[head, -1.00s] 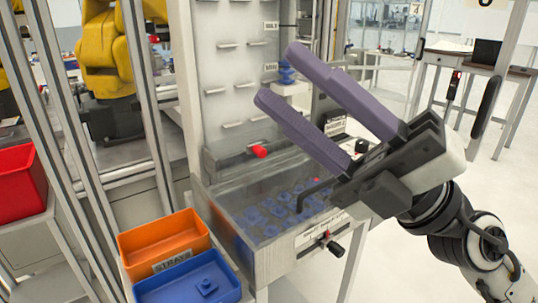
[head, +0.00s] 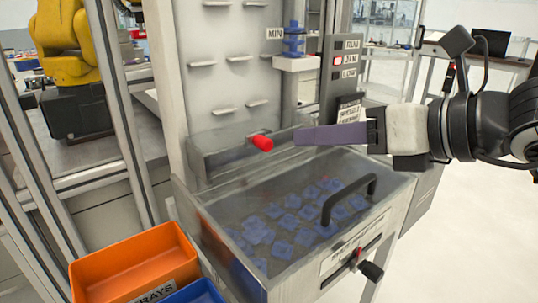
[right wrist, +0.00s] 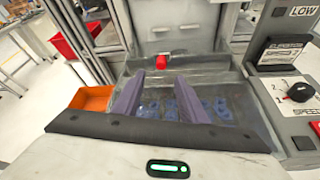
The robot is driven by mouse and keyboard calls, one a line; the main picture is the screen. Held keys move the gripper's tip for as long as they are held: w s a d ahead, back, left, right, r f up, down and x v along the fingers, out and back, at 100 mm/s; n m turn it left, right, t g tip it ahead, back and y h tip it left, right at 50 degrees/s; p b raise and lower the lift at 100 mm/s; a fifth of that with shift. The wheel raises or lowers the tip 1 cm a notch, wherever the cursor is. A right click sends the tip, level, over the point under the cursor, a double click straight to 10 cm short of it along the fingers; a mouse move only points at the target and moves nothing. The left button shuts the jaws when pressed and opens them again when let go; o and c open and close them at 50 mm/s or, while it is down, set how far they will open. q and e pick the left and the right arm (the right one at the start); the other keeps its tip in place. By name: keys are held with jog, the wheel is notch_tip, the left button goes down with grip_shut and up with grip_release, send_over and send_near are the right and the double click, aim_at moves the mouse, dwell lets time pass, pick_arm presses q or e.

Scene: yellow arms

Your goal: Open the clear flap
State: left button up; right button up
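The clear flap (head: 225,205) lies over a grey bin and looks shut. Several blue parts show through it. Its black bar handle (head: 349,198) stands near the front right edge. My right gripper (head: 298,137) comes in from the right, level, above and behind the handle, with its purple fingertips close to the red knob. It does not touch the handle. In the right wrist view its two fingers (right wrist: 159,76) are apart with nothing between them, and the flap shows beyond them. The handle cannot be made out there. My left gripper is not in view.
A red knob (head: 262,143) sticks out behind the flap. An orange tray (head: 135,268) and a blue tray (head: 198,293) stand at the front left. A speed dial (right wrist: 299,91) sits right in the wrist view.

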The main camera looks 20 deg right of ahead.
aim_at(269, 145)
jog(key=x, duration=0.7)
jog(key=p+x, duration=0.1)
jog(key=x, duration=0.3)
jog(key=shift+d+f, duration=0.15)
jog(key=shift+f, duration=0.25)
jog(key=shift+c, duration=0.2)
grip_shut()
